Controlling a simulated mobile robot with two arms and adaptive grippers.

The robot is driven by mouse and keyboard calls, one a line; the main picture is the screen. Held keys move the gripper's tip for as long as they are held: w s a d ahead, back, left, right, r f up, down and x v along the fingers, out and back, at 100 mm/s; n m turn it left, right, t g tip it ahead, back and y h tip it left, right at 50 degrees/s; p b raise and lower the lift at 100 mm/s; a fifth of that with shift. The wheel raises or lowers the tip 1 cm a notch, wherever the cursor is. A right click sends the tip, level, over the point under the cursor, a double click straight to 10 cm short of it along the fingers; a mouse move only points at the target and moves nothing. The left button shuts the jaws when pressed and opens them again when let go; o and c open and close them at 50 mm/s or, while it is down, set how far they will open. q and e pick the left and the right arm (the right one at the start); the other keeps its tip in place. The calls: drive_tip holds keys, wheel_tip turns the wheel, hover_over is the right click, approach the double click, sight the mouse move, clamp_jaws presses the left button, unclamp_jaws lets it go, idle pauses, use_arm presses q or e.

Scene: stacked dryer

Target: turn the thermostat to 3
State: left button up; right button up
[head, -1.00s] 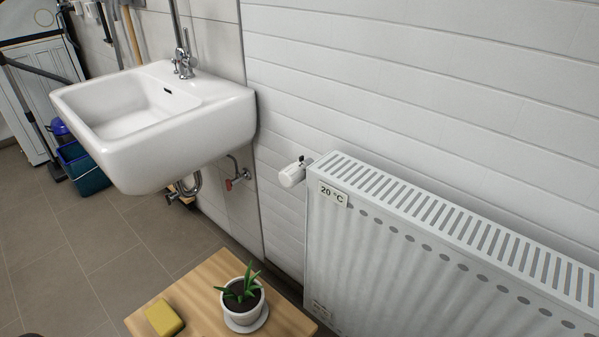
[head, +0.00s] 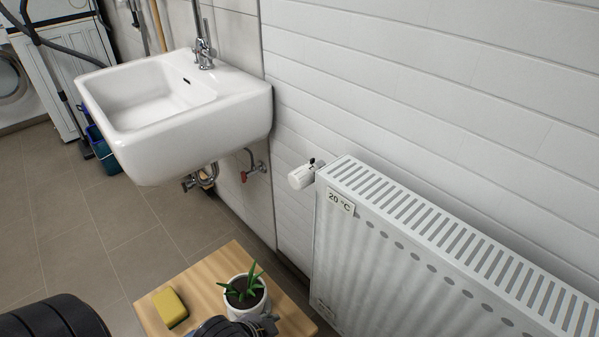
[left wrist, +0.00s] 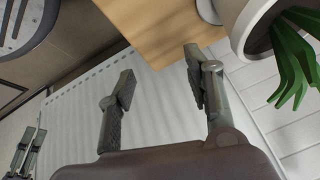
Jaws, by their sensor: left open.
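The white thermostat knob (head: 300,178) sticks out from the upper left end of the radiator (head: 350,250), with a small dark part beside it. Its numbers are too small to read. A tag (head: 340,202) on the radiator reads "20 °C". My left gripper (head: 250,326) shows at the bottom edge, in front of the plant pot and well below the knob. In the left wrist view my left gripper (left wrist: 160,82) is open and empty, with the radiator panel behind its fingers. The knob is not seen there. What looks like my right gripper (left wrist: 22,152) shows small at the lower left; its opening is unclear.
A wooden stool or table (head: 205,285) carries a yellow sponge (head: 170,307) and a potted plant (head: 243,289), close to my left gripper. A white sink (head: 185,110) hangs left of the radiator. The space directly before the knob is clear.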

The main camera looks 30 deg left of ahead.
use_arm(q)
drive_tip(key=w+a+r+m+t+h+p, duration=0.1)
drive_tip(key=w+r+m+t+h+p, duration=0.15)
drive_tip(key=w+r+m+p, duration=0.35)
use_arm(e)
drive_tip(key=s+f+g+p, duration=0.15)
drive_tip(key=s+f, duration=0.45)
drive_tip(key=f, duration=0.6)
use_arm(q)
drive_tip(key=m+t+h+p, duration=0.1)
drive_tip(key=m+t+p, duration=0.7)
drive_tip(key=m, duration=0.6)
approach(294, 182)
drive_tip(key=shift+t, duration=0.55)
drive_tip(key=x, duration=0.4)
drive_tip(key=f+b+x, duration=0.1)
drive_tip(key=x, duration=0.6)
drive_tip(key=shift+w+d+f+b, duration=0.1)
drive_tip(key=shift+w+f+b, duration=0.05)
drive_tip(key=shift+w+b, duration=0.2)
use_arm(e)
drive_tip(key=s+d+f, duration=0.1)
drive_tip(key=s+f, duration=0.2)
drive_tip(key=s, duration=0.4)
drive_tip(key=s+d+f, duration=0.2)
drive_tip(key=s+f, duration=0.1)
drive_tip(key=s, duration=0.4)
drive_tip(key=shift+d+g, duration=0.15)
drive_tip(key=shift+g, duration=0.2)
